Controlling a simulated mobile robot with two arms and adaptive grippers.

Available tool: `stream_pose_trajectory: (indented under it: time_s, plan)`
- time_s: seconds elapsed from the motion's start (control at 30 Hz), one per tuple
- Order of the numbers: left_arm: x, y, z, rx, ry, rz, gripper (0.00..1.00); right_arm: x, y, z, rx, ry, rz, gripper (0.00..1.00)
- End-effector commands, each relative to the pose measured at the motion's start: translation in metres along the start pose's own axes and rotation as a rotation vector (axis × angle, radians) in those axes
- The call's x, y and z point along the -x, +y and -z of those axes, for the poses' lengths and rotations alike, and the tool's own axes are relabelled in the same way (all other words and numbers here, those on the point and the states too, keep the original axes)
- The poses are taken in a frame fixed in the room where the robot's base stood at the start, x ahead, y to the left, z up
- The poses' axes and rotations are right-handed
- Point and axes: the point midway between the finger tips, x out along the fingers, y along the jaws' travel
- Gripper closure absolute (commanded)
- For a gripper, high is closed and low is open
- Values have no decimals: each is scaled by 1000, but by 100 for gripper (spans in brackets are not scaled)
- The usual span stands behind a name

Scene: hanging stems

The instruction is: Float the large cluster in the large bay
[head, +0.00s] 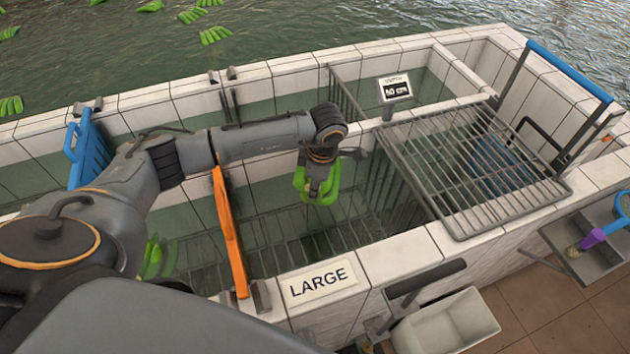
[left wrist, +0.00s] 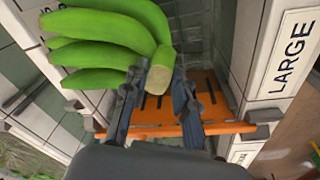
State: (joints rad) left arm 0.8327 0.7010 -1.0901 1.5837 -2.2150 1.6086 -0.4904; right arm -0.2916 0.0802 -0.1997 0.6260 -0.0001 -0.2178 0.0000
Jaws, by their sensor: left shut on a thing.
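The large cluster (head: 329,188) is a hand of green bananas hanging over the large bay, whose rim bears the sign LARGE (head: 318,283). My left gripper (head: 320,170) is shut on the cluster from above. In the left wrist view the cluster (left wrist: 105,48) points up and left, with its pale cut stem end (left wrist: 160,75) at my fingers (left wrist: 155,100). The bay holds greenish water above a slatted rack. I cannot tell whether the lowest bananas touch the water. My right gripper is not in view.
An orange gate (head: 229,235) bounds the bay on the left, with more green bananas (head: 157,258) beyond it. A metal grate (head: 470,165) lies to the right. A display (head: 395,88) stands behind. A blue gate (head: 90,150) is at far left.

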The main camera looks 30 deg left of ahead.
Motion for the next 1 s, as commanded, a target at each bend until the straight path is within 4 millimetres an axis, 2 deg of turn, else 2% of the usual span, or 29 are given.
stream_pose_trajectory:
  time_s: [0.43,1.0]
  plan:
    - [-46,-1,-6,1,-3,-5,100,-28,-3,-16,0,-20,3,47]
    - [-103,-4,-13,1,-3,-6,100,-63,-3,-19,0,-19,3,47]
